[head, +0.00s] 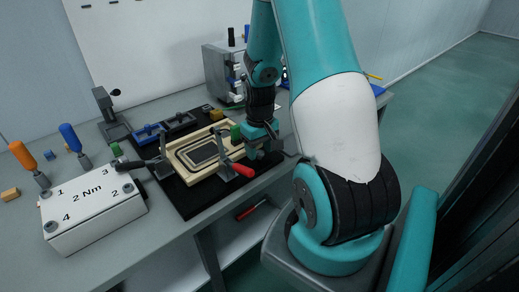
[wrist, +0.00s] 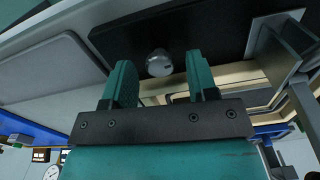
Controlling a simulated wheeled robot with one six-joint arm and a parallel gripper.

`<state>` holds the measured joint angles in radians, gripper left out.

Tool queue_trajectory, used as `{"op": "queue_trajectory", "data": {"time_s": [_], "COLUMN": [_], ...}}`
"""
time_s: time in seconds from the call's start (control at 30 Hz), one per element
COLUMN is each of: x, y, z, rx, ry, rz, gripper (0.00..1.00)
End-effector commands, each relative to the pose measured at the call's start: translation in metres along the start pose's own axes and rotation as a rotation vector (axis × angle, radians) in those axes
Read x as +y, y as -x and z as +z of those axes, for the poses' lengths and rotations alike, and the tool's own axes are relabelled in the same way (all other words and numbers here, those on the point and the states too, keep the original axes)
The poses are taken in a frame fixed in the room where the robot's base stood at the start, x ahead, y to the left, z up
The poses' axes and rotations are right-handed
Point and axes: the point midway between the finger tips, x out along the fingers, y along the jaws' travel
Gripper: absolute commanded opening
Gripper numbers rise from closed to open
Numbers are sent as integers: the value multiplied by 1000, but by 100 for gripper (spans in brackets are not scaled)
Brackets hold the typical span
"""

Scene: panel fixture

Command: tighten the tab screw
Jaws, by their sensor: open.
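My gripper (head: 262,148) is at the right end of the wooden panel fixture (head: 188,177) in the head view. In the wrist view my gripper (wrist: 160,82) has its two teal fingers apart with nothing held between them. A round grey metal knob or screw head (wrist: 158,63) shows beyond the gap between the fingertips, near the black mat. I cannot tell whether it is the tab screw. The fixture holds a dark grey panel (head: 203,153). A red-handled clamp (head: 242,169) stands at its front edge, close to my gripper.
A black-handled clamp (head: 130,165) is between box and fixture. The fixture sits on a black mat (head: 190,205). A grey cabinet (head: 216,70) stands behind.

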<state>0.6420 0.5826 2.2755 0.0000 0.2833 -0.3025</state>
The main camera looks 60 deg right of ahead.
Motion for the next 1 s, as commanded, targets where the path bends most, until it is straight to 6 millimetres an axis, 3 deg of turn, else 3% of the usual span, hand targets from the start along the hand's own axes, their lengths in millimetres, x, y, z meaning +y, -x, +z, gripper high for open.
{"op": "queue_trajectory", "data": {"time_s": [0.27, 0.5, 1.0], "x": [0, 0, 0], "y": [-2, -1, -1], "z": [0, 0, 0], "rx": [0, 0, 0], "ry": [0, 0, -138], "rz": [0, 0, 0], "gripper": [53, 4, 4]}}
